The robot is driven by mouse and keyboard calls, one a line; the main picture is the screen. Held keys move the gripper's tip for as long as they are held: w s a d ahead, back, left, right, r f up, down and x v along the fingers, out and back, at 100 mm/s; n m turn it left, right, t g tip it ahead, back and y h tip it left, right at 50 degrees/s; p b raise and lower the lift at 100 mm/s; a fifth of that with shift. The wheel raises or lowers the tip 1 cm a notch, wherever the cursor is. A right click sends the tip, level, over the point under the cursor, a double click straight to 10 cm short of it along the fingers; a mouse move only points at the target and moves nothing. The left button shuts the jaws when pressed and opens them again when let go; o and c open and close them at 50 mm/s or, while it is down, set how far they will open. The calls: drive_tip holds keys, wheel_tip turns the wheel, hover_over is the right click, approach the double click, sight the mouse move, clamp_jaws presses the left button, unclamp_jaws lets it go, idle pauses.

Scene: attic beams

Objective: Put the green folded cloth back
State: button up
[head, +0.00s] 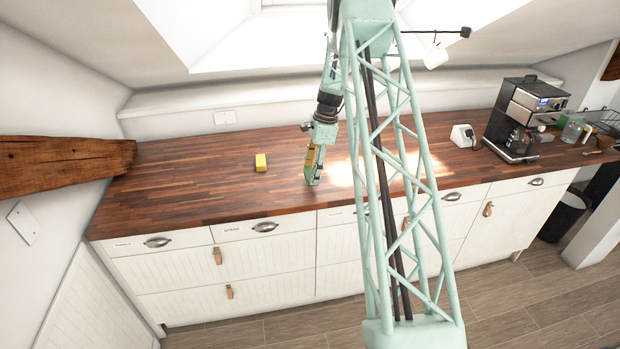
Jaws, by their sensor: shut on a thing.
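My gripper (312,176) points down over the middle of the wooden worktop, left of my lattice column. It is shut on a small green thing at its fingertips, which I take to be the green folded cloth. The cloth's shape is mostly hidden by the fingers and too small to make out. I cannot tell whether its lower edge touches the worktop.
A yellow block (261,162) lies on the worktop (190,180) left of my gripper. A white box (463,136) and a coffee machine (524,118) stand at the right. The drawers below are shut. The worktop's left part is clear.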

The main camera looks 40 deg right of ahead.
drive_tip(key=shift+w, duration=0.5)
drive_tip(key=shift+s+d+x, duration=0.15)
drive_tip(key=shift+x, duration=0.75)
drive_tip(key=shift+s+d+x, duration=0.15)
drive_tip(key=shift+x, duration=0.7)
drive_tip(key=shift+f, duration=0.2)
drive_tip(key=o, duration=1.1)
drive_tip(key=shift+r+p, duration=0.2)
drive_tip(key=shift+p, duration=0.1)
drive_tip(key=shift+b+v, duration=0.5)
drive_tip(key=shift+v, duration=5.45)
